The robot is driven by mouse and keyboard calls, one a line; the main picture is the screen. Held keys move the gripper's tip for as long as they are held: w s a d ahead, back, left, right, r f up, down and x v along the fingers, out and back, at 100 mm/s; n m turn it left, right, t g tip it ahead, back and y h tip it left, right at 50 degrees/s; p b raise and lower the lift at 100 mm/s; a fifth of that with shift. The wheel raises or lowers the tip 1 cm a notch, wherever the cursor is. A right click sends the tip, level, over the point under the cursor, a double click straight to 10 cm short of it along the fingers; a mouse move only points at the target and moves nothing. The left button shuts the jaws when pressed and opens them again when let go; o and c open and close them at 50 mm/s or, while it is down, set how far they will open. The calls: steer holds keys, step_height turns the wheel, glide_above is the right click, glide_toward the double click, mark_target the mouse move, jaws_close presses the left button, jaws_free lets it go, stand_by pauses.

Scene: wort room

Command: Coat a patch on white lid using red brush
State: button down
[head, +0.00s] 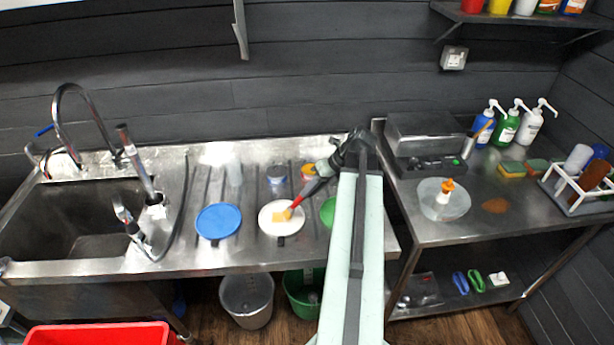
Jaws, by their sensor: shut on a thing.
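The white lid (270,225) lies flat on the ribbed steel drainboard, between a blue lid and a green lid. The red brush (307,193) is tilted, with its yellowish bristle end over the middle of the white lid. The bristles appear to be at or just above the lid; I cannot tell whether they touch. My gripper (325,168) is shut on the upper end of the red brush, up and to the right of the white lid. The jaws are small and partly hidden by my arm. I cannot make out any coating on the lid.
The blue lid (218,221) is on the left, and the green lid (328,212) is partly behind my arm. Small containers (276,175) stand behind. A sink (80,215) with a tall faucet is at left. A steel table (470,225) with bottles is at right.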

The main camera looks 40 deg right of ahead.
steer(key=shift+s+d+f, duration=0.1)
steer(key=shift+s+d, duration=0.1)
steer(key=shift+w+a, duration=0.5)
steer(key=shift+a, duration=0.1)
steer(key=shift+w+a+r+p, duration=0.3)
steer(key=shift+w+a, duration=0.1)
steer(key=shift+w, duration=0.1)
step_height(320, 180, up, 4)
steer(key=p, duration=0.3)
steer(key=shift+f, duration=0.15)
step_height(320, 180, up, 4)
steer(key=p, duration=0.4)
steer(key=shift+s+d+f, duration=0.1)
steer(key=shift+f, duration=0.25)
